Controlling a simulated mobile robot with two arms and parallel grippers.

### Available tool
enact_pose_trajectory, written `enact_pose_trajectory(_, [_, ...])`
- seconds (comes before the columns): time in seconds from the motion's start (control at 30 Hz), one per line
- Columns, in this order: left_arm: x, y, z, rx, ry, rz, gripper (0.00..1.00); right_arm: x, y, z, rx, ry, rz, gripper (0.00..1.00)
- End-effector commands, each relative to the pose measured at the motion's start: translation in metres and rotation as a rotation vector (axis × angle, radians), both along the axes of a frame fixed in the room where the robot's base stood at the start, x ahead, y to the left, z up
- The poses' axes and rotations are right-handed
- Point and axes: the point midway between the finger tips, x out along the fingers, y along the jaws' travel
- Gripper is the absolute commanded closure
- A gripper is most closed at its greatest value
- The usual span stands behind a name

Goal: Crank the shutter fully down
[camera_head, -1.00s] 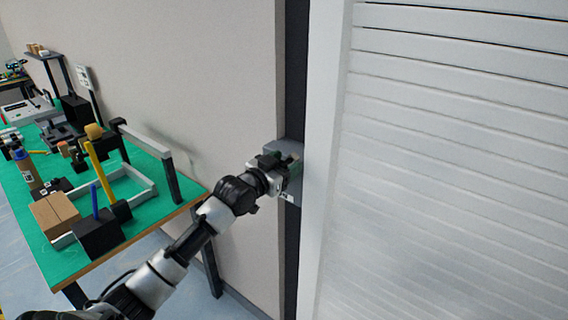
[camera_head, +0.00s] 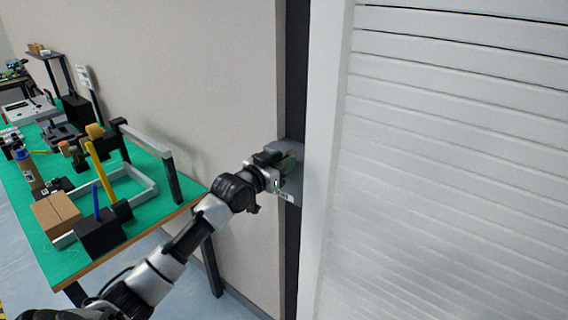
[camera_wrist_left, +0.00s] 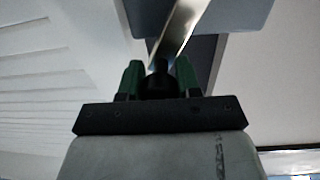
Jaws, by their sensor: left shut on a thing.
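The white slatted shutter (camera_head: 450,170) fills the right of the head view, beside its pale frame post (camera_head: 328,160). A grey crank box (camera_head: 293,190) is mounted on the dark strip left of the post. My left gripper (camera_head: 285,165) is at this box. In the left wrist view, the green fingertips of my left gripper (camera_wrist_left: 160,78) are closed around a dark knob (camera_wrist_left: 160,68) at the end of a metallic crank arm (camera_wrist_left: 183,22). The grey box also shows behind it (camera_wrist_left: 235,12). The crank is mostly hidden in the head view. My right gripper is not in view.
A green-topped table (camera_head: 75,255) stands at the left with a cardboard box (camera_head: 56,213), a black block (camera_head: 98,236) with a blue stick, and a grey frame. The beige wall (camera_head: 220,90) is bare. Floor shows below the table.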

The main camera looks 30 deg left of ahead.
Motion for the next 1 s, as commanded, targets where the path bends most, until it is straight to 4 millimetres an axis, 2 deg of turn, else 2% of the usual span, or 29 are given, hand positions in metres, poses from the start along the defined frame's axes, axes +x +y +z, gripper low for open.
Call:
enact_pose_trajectory(0.37, [0.002, 0.028, 0.009, -0.332, 0.026, 0.002, 1.00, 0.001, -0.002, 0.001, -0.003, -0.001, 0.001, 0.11])
enact_pose_trajectory(1.0, [0.006, 0.079, -0.001, -0.942, 0.070, 0.001, 1.00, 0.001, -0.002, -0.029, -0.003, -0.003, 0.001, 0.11])
